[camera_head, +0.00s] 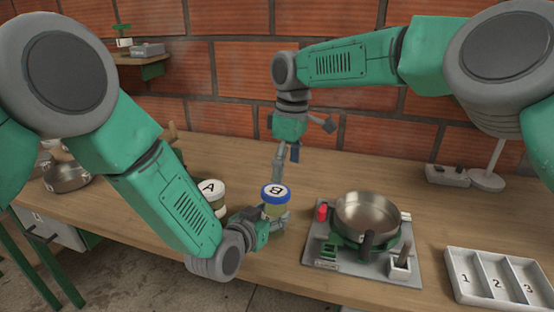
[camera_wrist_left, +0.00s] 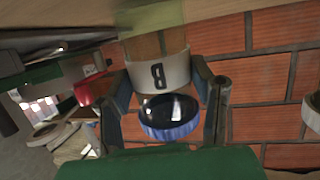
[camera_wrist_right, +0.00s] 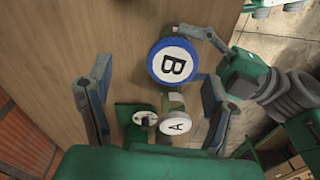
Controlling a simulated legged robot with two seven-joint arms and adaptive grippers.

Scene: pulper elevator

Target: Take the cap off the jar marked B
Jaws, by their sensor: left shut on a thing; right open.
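The jar marked B (camera_head: 273,211) has a blue-rimmed cap (camera_head: 276,190) with a white top marked B. The cap is on the jar and also shows in the right wrist view (camera_wrist_right: 174,62). My left gripper (camera_head: 268,222) is shut around the jar's body, below the cap. In the left wrist view its fingers flank the white B label (camera_wrist_left: 158,75). I cannot tell whether the jar touches the table. My right gripper (camera_head: 283,160) is open and empty above the jar, pointing down. In the right wrist view the cap lies between its fingers, apart from them.
The jar marked A (camera_head: 211,194) stands behind my left forearm. A metal pan (camera_head: 367,214) sits on a green stand to the right. A white tray (camera_head: 459,275) with numbered compartments is at far right. Metal bowls (camera_head: 68,176) are at left; a brick wall (camera_head: 240,70) is behind.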

